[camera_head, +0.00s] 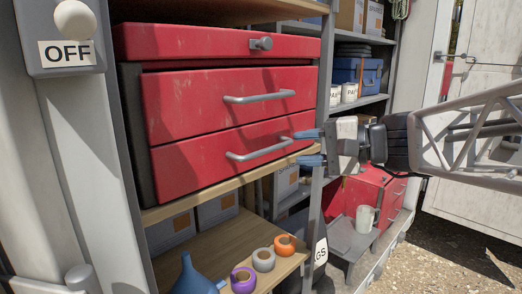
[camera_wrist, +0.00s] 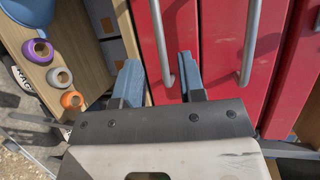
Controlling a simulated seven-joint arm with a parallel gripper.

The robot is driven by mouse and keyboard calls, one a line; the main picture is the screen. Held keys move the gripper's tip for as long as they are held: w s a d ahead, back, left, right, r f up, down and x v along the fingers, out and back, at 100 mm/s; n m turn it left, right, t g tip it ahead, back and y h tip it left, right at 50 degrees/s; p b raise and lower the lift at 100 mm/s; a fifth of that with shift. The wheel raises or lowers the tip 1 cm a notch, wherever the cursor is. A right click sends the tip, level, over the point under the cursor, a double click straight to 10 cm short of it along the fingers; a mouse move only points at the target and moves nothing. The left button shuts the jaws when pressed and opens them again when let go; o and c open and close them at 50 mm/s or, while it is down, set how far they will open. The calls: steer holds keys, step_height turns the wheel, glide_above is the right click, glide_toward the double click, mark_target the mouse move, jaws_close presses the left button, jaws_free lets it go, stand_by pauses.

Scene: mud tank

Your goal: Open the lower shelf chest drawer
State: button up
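The red chest (camera_head: 135,42) stands on a wooden shelf, its drawers apparently shut. Its lower drawer (camera_head: 190,165) has a grey bar handle (camera_head: 258,149), which also shows as the left bar in the wrist view (camera_wrist: 161,35). The upper drawer (camera_head: 190,98) has a similar handle (camera_head: 260,97). My gripper (camera_head: 297,147) is open at the right end of the lower handle, its blue fingers one above the other. In the wrist view the handle's near end appears between the open fingers (camera_wrist: 159,60). I cannot tell whether they touch it.
Below, a wooden shelf (camera_head: 215,250) holds a purple tape roll (camera_head: 243,280), a grey roll (camera_head: 263,260), an orange roll (camera_head: 285,245) and a blue funnel (camera_head: 193,277). A grey post (camera_head: 325,75) stands right of the chest. A second red chest (camera_head: 365,190) and white mug (camera_head: 365,218) are lower right.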

mark_target(271, 150)
steer(key=shift+a+f, duration=0.1)
steer(key=shift+a, duration=0.05)
steer(key=shift+x, duration=3.75)
jaws_close()
